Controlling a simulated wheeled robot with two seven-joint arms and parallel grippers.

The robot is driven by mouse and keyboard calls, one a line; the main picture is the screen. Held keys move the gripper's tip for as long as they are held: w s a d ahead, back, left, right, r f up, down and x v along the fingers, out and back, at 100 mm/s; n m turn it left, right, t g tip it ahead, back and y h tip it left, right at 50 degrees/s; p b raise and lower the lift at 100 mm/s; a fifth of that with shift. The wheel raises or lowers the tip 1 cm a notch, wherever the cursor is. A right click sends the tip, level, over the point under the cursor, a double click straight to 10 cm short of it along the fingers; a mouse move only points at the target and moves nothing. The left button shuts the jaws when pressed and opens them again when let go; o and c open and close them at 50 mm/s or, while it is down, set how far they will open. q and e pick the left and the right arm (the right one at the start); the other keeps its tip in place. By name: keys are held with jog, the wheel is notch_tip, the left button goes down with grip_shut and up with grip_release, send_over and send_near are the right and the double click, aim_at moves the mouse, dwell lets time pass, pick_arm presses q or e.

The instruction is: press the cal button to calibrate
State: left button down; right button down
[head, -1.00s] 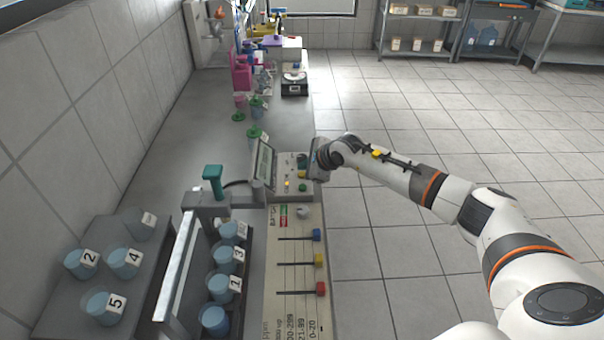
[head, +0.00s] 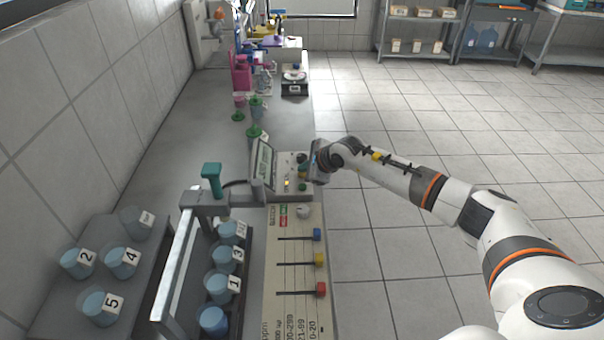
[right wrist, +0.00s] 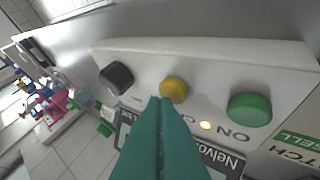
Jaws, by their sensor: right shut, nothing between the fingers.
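The meter (head: 290,168) stands on the bench with a tilted screen (head: 262,164) and a button panel. In the right wrist view, the panel (right wrist: 215,60) carries a yellow button (right wrist: 174,89), a green button (right wrist: 249,109) marked ON, a black knob (right wrist: 116,75) and a lit amber lamp (right wrist: 205,126). Lettering below the yellow button is partly hidden by my fingers; a C shows. My right gripper (right wrist: 160,100) is shut and empty, its green fingertips right at the yellow button's lower edge. I cannot tell whether they touch. My left gripper is out of view.
A slider panel (head: 290,262) with blue, yellow and red knobs lies nearer me. Numbered cups stand in a rack (head: 180,275) and on a dark stand (head: 60,305) at left. A green-handled valve (head: 211,172) rises beside the meter. The floor at right is clear.

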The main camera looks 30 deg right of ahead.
jog(key=shift+f+b, duration=0.35)
jog(key=shift+f, duration=0.05)
jog(key=shift+r, duration=0.15)
dwell(0.5)
jog(key=shift+r+p, duration=0.45)
jog(key=shift+r, duration=0.3)
notch_tip(320, 180, up, 5)
jog(key=p, duration=0.2)
jog(key=shift+p, duration=0.35)
jog(key=shift+s+f, duration=0.1)
dwell(0.5)
